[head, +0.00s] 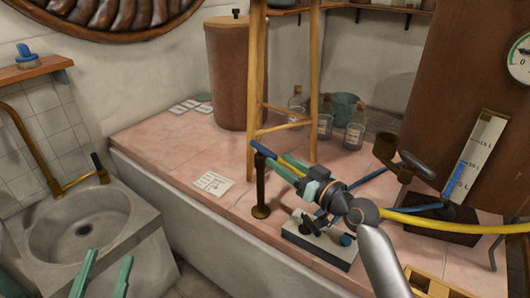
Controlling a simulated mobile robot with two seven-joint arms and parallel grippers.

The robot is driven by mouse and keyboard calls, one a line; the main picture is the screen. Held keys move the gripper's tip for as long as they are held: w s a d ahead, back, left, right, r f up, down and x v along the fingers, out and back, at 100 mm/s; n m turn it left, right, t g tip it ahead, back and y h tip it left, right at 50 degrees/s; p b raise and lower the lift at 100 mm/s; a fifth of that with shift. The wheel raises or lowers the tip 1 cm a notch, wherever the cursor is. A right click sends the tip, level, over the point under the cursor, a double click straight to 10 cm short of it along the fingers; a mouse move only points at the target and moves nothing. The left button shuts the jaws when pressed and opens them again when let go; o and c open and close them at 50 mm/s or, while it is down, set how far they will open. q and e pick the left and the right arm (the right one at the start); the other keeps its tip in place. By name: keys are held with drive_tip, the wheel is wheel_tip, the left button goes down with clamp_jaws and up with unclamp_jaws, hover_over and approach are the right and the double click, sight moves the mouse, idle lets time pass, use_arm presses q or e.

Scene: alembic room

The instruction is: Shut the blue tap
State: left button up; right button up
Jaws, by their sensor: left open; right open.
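A blue tap handle (262,150) sits as a slanted bar on top of a slim brass post (261,190) standing on the pink tiled top. My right gripper (284,172), with green fingers, is open just right of the handle, its tips close to the handle's right end. I cannot tell whether they touch it. A yellow hose (440,221) runs from the right towards my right wrist, and a yellow length shows beside the fingers. My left gripper (107,257) is open and empty at the lower left, in front of the sink.
A stone sink (82,226) with a brass pipe stands at left. A wooden stool (254,85) rises behind the post. Glass bottles (354,132) and a level gauge (474,158) stand further right.

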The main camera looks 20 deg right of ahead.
sight(266, 151)
use_arm(q)
drive_tip(key=r+h, duration=0.1)
drive_tip(key=s+r+m+h, duration=0.1)
drive_tip(key=r, duration=0.1)
drive_tip(key=s+r+m+t, duration=0.1)
drive_tip(key=shift+s+d+r+h+b, duration=0.2)
drive_tip(key=shift+d+r+h+b, duration=0.1)
drive_tip(key=shift+h+b, duration=0.1)
use_arm(e)
drive_tip(key=x, duration=0.6)
drive_tip(key=shift+w+a, duration=0.1)
drive_tip(key=shift+w, duration=0.2)
clamp_jaws()
